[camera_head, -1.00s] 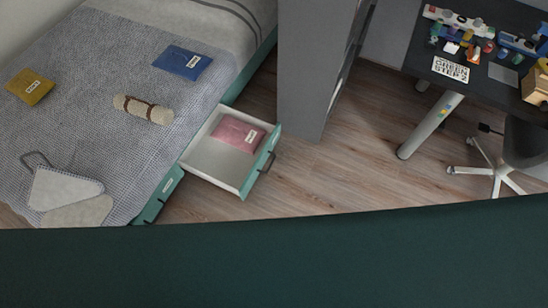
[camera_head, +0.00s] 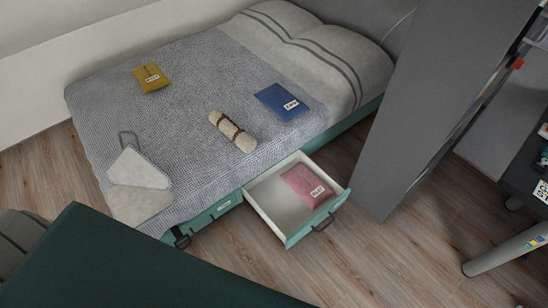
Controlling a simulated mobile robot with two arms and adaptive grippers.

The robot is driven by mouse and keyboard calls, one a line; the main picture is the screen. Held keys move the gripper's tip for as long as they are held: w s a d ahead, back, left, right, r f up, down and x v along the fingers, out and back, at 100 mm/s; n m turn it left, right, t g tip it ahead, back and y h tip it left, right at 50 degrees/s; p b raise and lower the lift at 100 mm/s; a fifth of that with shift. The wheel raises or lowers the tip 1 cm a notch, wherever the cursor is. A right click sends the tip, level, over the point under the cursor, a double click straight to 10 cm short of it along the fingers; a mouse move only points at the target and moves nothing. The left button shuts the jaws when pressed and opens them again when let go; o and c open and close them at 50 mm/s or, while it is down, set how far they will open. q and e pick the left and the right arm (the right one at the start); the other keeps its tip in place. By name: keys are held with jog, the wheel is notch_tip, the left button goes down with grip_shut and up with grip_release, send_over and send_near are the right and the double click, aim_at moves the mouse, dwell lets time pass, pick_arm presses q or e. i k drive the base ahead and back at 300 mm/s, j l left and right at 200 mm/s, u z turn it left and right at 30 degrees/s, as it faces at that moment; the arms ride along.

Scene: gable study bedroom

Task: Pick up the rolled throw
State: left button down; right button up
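The rolled throw (camera_head: 233,132) is a cream roll with two brown straps. It lies on the grey woven cover of the bed (camera_head: 190,110), near the edge above the open drawer. A blue labelled packet (camera_head: 280,101) lies to its right and a yellow labelled packet (camera_head: 151,78) lies farther left. Neither of my grippers shows in this view.
A green drawer (camera_head: 264,208) stands open from the bed's side with a pink labelled packet (camera_head: 306,186) in it. A grey partition (camera_head: 437,100) stands at the right. A light folded item (camera_head: 138,172) lies on the bed's near corner. Wooden floor (camera_head: 390,260) is free at the lower right.

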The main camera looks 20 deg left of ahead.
aim_at(238, 135)
jog(key=u, duration=1.2)
